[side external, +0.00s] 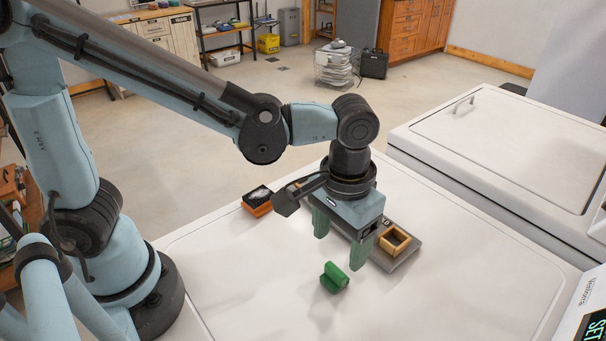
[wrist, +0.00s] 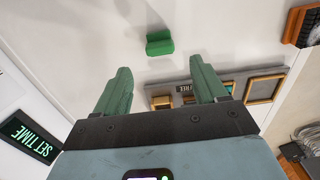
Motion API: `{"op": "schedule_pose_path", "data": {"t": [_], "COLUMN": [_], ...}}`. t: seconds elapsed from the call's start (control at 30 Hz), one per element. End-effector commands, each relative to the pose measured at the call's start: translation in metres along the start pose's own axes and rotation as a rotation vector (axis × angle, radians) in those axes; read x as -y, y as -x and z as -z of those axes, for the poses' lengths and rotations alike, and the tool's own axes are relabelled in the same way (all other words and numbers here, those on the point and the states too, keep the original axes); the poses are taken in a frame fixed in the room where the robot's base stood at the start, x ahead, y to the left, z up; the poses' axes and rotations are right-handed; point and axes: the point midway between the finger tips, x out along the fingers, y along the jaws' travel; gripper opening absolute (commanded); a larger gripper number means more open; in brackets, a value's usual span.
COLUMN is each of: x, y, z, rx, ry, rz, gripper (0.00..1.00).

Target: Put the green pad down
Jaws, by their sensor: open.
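The green pad (side external: 335,278) is a small block with a rounded, folded-looking shape. It lies on the white worktop (side external: 450,295); it also shows in the wrist view (wrist: 160,43), beyond the gap between my fingertips. My gripper (side external: 340,252) points down with its two green fingers spread wide and nothing between them. In the wrist view my gripper (wrist: 160,65) is also open, and the pad appears apart from both fingers. In the side view the pad lies on the near side of my gripper.
A grey tray (side external: 408,262) with a wooden square frame (side external: 395,239) lies just behind and right of my gripper, partly hidden by it. An orange and black block (side external: 257,201) lies farther left. A display (side external: 596,325) stands at the right edge. The near worktop is clear.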

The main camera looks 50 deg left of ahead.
Motion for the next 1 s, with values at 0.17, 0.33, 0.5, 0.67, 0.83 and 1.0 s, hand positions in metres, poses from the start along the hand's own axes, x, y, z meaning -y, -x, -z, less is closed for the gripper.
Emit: {"op": "schedule_pose_path", "data": {"t": [0.17, 0.33, 0.5, 0.67, 0.83, 1.0], "x": [0.000, 0.000, 0.010, 0.050, 0.105, 0.149], "y": [0.023, 0.036, 0.042, 0.048, 0.052, 0.051], "z": [0.000, 0.000, 0.002, 0.008, 0.010, 0.006], "rx": [0.000, 0.000, -0.024, -0.143, -0.339, -0.509], "ry": [0.000, 0.000, 0.003, 0.012, 0.013, 0.010], "rz": [0.000, 0.000, -0.014, -0.061, -0.081, -0.047], "gripper": [0.71, 0.71, 0.71, 0.71, 0.71, 0.71]}}
